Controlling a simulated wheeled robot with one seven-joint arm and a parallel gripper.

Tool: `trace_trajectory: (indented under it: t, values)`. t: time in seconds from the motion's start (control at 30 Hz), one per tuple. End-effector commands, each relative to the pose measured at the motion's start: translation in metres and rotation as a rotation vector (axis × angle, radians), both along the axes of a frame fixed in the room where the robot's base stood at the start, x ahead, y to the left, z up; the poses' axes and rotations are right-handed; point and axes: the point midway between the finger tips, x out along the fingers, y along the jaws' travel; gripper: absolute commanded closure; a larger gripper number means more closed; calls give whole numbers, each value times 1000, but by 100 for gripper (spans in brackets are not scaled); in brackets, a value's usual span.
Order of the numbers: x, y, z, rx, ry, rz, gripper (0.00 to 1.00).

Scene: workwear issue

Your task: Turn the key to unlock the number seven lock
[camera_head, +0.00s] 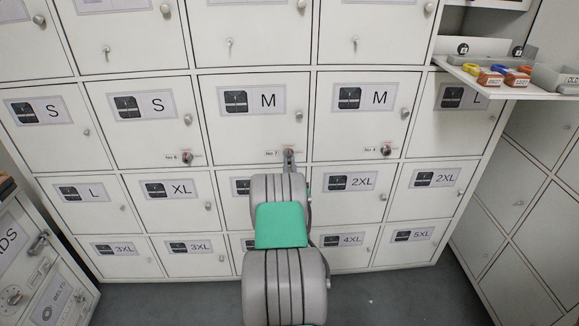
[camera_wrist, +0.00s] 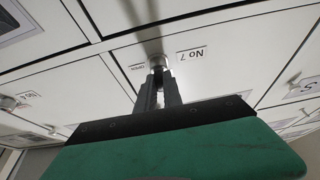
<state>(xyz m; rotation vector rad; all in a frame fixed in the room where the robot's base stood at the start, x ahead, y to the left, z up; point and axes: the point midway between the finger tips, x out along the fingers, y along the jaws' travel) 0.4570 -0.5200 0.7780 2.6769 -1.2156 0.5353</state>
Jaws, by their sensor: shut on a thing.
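The number seven lock (camera_head: 289,152) is a small round silver lock at the lower right of a white locker door marked M, beside a "No 7" label (camera_head: 272,153). The lock also shows in the wrist view (camera_wrist: 157,62), with the label upside down to its right. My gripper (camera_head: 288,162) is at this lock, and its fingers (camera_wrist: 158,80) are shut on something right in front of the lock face. The key is mostly hidden between the fingertips, and I cannot tell its turn angle. The door is closed.
The No 6 lock (camera_head: 186,158) and No 4 lock (camera_head: 386,151) sit on the doors either side, with red marks. A shelf (camera_head: 500,88) with tagged keys (camera_head: 489,77) juts out at upper right. Grey floor (camera_head: 400,290) lies clear in front of the lockers.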

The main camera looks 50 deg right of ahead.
Motion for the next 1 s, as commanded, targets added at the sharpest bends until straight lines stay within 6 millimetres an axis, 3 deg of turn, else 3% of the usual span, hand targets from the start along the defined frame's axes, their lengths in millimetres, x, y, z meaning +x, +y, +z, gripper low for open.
trace_trajectory:
  t: [1.0]
  values:
    - [1, -1, 4, 54, -77, -1, 100]
